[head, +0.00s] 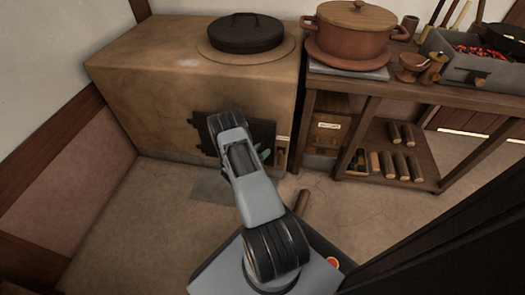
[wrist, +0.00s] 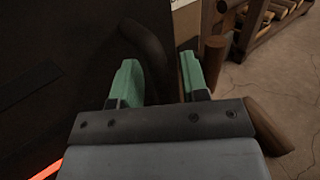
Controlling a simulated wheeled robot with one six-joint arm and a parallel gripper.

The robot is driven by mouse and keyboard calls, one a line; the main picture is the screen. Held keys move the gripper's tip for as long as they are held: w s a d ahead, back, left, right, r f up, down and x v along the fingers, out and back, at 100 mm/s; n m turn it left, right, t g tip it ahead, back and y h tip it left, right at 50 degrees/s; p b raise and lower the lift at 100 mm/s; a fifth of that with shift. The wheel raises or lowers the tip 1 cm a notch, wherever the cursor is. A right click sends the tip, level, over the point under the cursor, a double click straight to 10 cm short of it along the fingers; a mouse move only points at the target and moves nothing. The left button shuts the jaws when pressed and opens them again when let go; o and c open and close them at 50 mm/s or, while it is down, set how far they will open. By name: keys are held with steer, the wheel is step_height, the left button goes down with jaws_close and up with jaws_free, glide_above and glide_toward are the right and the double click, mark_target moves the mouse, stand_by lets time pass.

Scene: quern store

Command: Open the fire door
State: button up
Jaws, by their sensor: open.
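The fire door (head: 263,131) is a dark panel in the front of the clay stove (head: 150,85), partly hidden by my arm in the head view. It fills the left of the wrist view as a dark surface (wrist: 60,50). A dark curved handle (wrist: 147,45) stands out near its right edge. My gripper (wrist: 161,82) is open, with its green fingers on either side of the handle's lower part. The handle looks closer to the left finger; I cannot tell if they touch. In the head view my gripper (head: 262,153) is at the door's right side.
A glowing orange strip (wrist: 46,171) shows at lower left in the wrist view. A lidded pot (head: 352,30) stands on the wooden bench (head: 400,88) to the right, with logs (head: 401,166) on its lower shelf. The floor (head: 130,215) at left is clear.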

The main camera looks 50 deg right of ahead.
steer(key=shift+c, duration=0.3)
jaws_close()
